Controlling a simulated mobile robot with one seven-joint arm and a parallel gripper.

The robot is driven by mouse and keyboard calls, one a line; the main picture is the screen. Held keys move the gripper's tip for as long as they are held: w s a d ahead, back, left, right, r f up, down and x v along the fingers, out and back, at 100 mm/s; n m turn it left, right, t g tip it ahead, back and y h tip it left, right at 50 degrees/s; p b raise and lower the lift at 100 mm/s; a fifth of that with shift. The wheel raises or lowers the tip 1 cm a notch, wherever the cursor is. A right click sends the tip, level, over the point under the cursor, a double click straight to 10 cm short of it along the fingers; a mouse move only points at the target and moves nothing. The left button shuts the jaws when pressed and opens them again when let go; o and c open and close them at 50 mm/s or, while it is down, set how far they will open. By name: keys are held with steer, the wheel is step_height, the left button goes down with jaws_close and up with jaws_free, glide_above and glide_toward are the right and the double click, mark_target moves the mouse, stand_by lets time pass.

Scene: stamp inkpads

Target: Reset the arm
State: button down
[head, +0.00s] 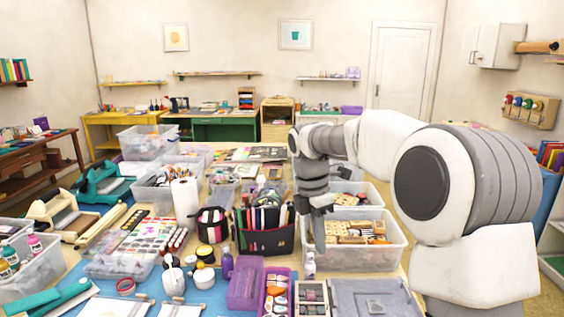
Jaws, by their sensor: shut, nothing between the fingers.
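My arm reaches in from the right in the head view, bent at the elbow, with its wrist pointing down. My gripper (319,243) hangs at the left edge of a clear bin of wooden stamps, in front of it in the picture. Its fingers are shut and hold nothing. The clear bin (352,264) holds several wooden stamps (356,232). A small white-capped bottle (310,265) stands just below the fingertips in the picture; I cannot tell the gap between them.
A black organizer (265,241) with pens stands left of my gripper. A purple caddy (245,288), a compartment tray (311,296) and a grey case (370,298) lie in front. A paper roll (186,205) stands further left. The table is crowded; the air above it is free.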

steer(key=s+d+r+m+t, duration=0.2)
steer(key=s+r+m, duration=0.1)
steer(key=s+m, duration=0.35)
steer(key=s+d+r+m+t, duration=0.1)
steer(key=s+d+r+m, duration=0.1)
steer(key=s+r+m, duration=0.4)
steer(key=s+d+f+m+t, duration=0.1)
steer(key=s+f+m, duration=0.2)
steer(key=s+m, duration=0.2)
steer(key=s+f+m+t+y, duration=0.1)
steer(key=s+f+m+t, duration=0.1)
steer(key=s+m, duration=0.3)
steer(key=shift+s+d+f+y, duration=0.3)
steer(key=shift+s+d+f, duration=0.15)
steer(key=shift+s, duration=1.7)
